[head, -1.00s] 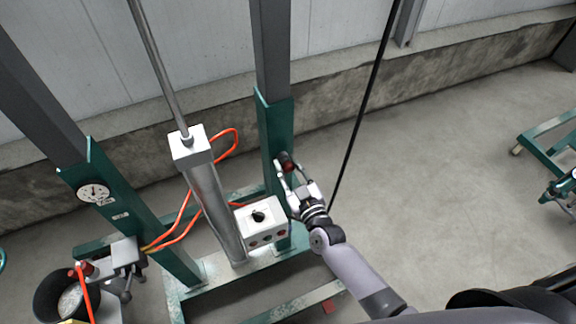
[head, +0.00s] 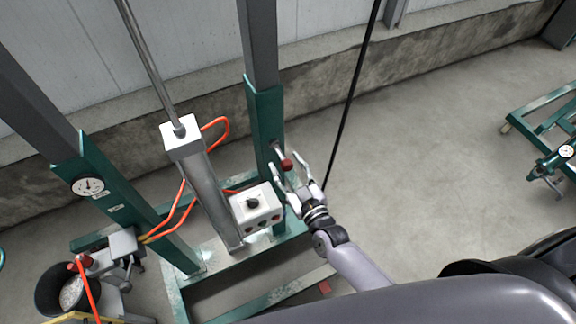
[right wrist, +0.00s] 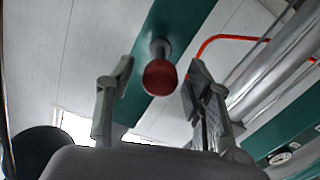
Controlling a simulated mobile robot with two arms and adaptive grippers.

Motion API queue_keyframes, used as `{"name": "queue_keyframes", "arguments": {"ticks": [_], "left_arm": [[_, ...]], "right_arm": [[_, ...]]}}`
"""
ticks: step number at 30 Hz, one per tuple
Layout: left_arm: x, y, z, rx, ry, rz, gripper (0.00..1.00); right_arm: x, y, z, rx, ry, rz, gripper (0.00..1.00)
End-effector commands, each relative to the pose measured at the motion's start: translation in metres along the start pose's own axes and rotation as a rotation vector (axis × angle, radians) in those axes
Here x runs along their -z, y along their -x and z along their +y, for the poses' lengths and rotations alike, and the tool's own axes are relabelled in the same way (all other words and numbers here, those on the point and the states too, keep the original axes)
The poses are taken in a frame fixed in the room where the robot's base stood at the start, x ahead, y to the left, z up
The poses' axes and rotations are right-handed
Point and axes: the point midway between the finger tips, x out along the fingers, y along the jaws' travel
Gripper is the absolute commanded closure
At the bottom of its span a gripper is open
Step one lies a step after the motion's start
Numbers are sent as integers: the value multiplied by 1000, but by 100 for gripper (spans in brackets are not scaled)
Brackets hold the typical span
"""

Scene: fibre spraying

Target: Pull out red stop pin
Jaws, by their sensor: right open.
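The red stop pin (head: 287,164) has a round red knob on a short metal shaft and sticks out of the right green post (head: 264,115). In the right wrist view the red knob (right wrist: 160,78) sits between the two spread fingers, with its shaft behind it running into the green post. My right gripper (head: 290,166) is open around the knob. Gaps show between the knob and both fingers in the right wrist view (right wrist: 157,85). My left gripper is not in view.
A metal cylinder (head: 212,195) and orange hoses are further left. A black cable (head: 347,110) hangs behind the gripper.

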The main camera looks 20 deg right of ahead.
Motion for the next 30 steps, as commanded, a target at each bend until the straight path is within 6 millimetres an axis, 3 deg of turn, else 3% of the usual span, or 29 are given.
{"name": "queue_keyframes", "arguments": {"ticks": [6, 10, 22, 30], "left_arm": [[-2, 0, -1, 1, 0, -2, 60], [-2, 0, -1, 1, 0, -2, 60], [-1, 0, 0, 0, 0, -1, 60], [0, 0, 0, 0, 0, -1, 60]], "right_arm": [[1, 0, 0, -1, -1, 1, 53], [0, 11, 0, 0, -1, -1, 53], [-1, 91, -1, 2, 0, -4, 53], [0, 118, 0, -1, 0, 0, 53]]}}
